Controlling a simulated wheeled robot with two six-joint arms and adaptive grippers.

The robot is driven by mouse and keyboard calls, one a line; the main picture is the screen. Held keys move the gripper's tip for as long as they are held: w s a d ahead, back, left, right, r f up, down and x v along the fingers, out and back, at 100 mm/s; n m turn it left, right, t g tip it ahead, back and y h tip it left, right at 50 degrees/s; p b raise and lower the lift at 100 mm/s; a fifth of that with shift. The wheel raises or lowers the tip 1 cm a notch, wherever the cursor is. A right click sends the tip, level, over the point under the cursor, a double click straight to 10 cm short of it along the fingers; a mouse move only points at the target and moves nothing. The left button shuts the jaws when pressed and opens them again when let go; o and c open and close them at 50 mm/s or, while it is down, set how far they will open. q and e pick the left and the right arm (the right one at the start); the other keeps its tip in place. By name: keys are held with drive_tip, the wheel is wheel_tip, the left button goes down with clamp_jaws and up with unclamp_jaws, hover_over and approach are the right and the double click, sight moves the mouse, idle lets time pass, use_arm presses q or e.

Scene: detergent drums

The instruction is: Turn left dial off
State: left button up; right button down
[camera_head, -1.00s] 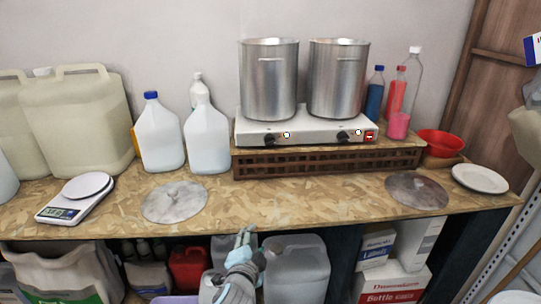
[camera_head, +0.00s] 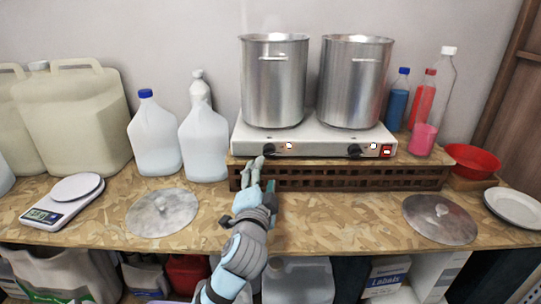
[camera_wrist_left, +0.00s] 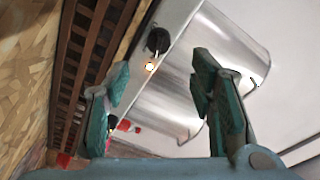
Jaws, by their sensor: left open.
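The left dial (camera_head: 268,148) is a black knob on the front of the white two-burner hot plate (camera_head: 315,137). A lit indicator (camera_head: 289,146) sits just right of it. In the left wrist view the left dial (camera_wrist_left: 158,40) shows at the top, beyond the fingertips, with its lit indicator (camera_wrist_left: 150,67) beside it. The right dial (camera_head: 354,151) is also black. My left gripper (camera_head: 262,174) is open and empty, in front of the wooden riser, a little below the left dial and apart from it. Its open fingers also show in the left wrist view (camera_wrist_left: 158,82). My right gripper is out of view.
Two steel pots (camera_head: 274,85) stand on the hot plate. The slatted riser (camera_head: 335,178) lies under it. A red switch (camera_head: 387,151) is right of the right dial. White jugs (camera_head: 205,140) stand left. A metal lid (camera_head: 162,212) lies on the wooden bench.

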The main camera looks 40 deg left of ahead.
sight(268, 156)
use_arm(q)
drive_tip(key=x, duration=1)
drive_tip(key=shift+w+f, duration=0.15)
drive_tip(key=shift+f, duration=0.05)
drive_tip(key=shift+r, duration=0.15)
drive_tip(key=shift+s, duration=0.25)
drive_tip(key=shift+c, duration=1)
drive_tip(key=shift+w, duration=0.1)
drive_tip(key=c, duration=1)
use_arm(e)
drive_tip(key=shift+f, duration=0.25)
